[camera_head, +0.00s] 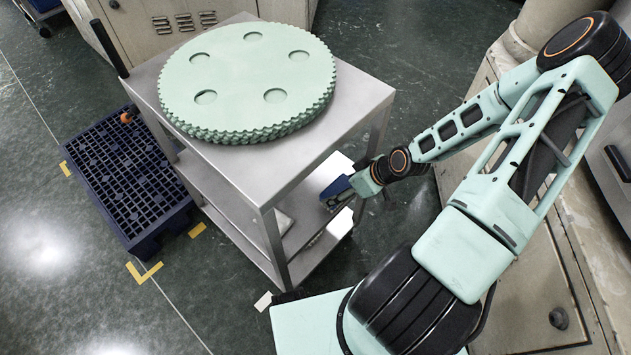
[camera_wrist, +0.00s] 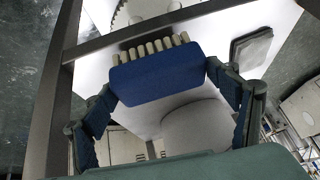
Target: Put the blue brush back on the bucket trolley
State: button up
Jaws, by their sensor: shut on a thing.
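The blue brush (camera_wrist: 158,76), a blue block with a row of pale bristles, lies between the two fingers of my gripper (camera_wrist: 162,84) in the wrist view. The fingertips press on its two ends. In the head view my gripper (camera_head: 340,190) reaches in from the right at the lower-shelf level of a grey metal trolley (camera_head: 345,125). A small blue patch shows there, but I cannot tell brush from finger. At the top left edge a blue thing on a castor (camera_head: 42,12) is cut off; I cannot tell whether it is the bucket trolley.
Pale green toothed discs (camera_head: 250,75) are stacked on the metal trolley's top. A dark blue grated pallet (camera_head: 125,175) stands to its left. A white cylinder (camera_wrist: 195,128) and a grey pad (camera_wrist: 250,48) show near the brush.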

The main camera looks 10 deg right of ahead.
jog(key=w+a+b, duration=0.1)
jog(key=w+a, duration=0.2)
jog(key=a, duration=0.1)
jog(key=shift+w, duration=0.4)
jog(key=shift+w+a+f+b, duration=0.15)
jog(key=shift+w+a+b, duration=0.25)
jog(key=shift+w+a, duration=0.8)
jog(key=shift+s+d+f, duration=0.1)
jog(key=shift+s+f, duration=0.05)
jog(key=shift+f, duration=0.45)
jog(key=o, duration=1)
